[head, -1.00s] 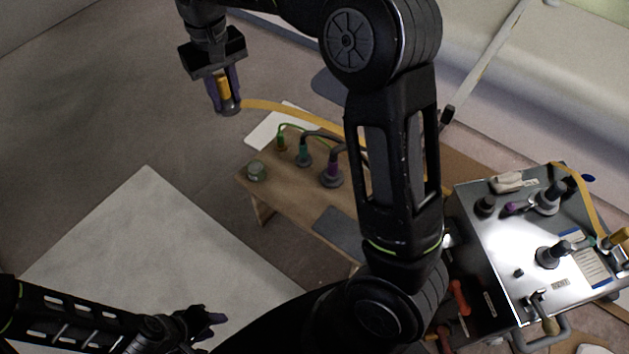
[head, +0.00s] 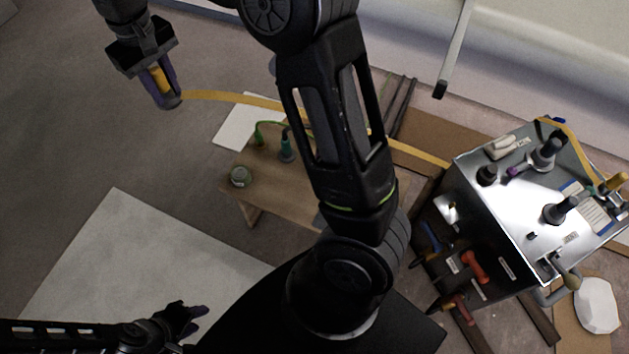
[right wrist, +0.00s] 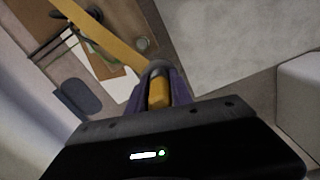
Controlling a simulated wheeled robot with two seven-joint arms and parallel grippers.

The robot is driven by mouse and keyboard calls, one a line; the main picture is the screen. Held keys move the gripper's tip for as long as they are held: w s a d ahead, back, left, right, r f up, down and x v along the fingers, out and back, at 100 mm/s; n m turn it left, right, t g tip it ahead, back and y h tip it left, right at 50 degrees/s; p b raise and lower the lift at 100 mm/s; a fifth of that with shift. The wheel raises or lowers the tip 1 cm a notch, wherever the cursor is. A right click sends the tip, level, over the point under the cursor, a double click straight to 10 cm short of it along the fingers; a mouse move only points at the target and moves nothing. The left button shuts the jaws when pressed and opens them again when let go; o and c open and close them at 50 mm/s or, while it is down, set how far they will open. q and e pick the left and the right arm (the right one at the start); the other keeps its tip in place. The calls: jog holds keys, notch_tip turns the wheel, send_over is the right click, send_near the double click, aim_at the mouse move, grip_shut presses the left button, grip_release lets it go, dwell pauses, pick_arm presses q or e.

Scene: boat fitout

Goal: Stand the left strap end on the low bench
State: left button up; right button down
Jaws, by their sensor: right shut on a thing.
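My right gripper (head: 168,100), the upper one, is shut on the strap end (head: 159,80), a yellow-orange grip with a grey tip. It is held in the air to the left of the low bench (head: 250,188). A yellow strap (head: 235,97) runs right from it, passes behind my right arm and reaches the metal cart's near side. In the right wrist view the strap end (right wrist: 158,92) is between the purple fingers and the strap (right wrist: 100,30) leads up-left. My left gripper (head: 196,320) is low, over the pale floor mat; its jaw opening is unclear.
A small green jar (head: 241,176) and a green-grey plug (head: 286,148) stand on the bench; my right arm hides part of it. A white sheet (head: 237,122) lies behind. The metal cart (head: 520,205) with several fittings stands right. The pale mat (head: 120,260) is mostly clear.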

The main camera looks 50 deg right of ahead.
jog(key=s+d+f+n+b, duration=0.2)
jog(key=d+f+n+b, duration=0.2)
jog(key=f, duration=0.6)
jog(key=s+d+f+n+b, duration=0.3)
jog(key=d+f+n, duration=0.15)
jog(key=f, duration=0.65)
jog(key=n+b, duration=0.5)
jog(key=n, duration=0.3)
send_over(274, 193)
notch_tip(274, 193, down, 13)
jog(key=shift+f+b, duration=0.85)
jog(key=shift+f, duration=2.3)
jog(key=shift+f+b, duration=0.6)
jog(key=shift+f, duration=1.25)
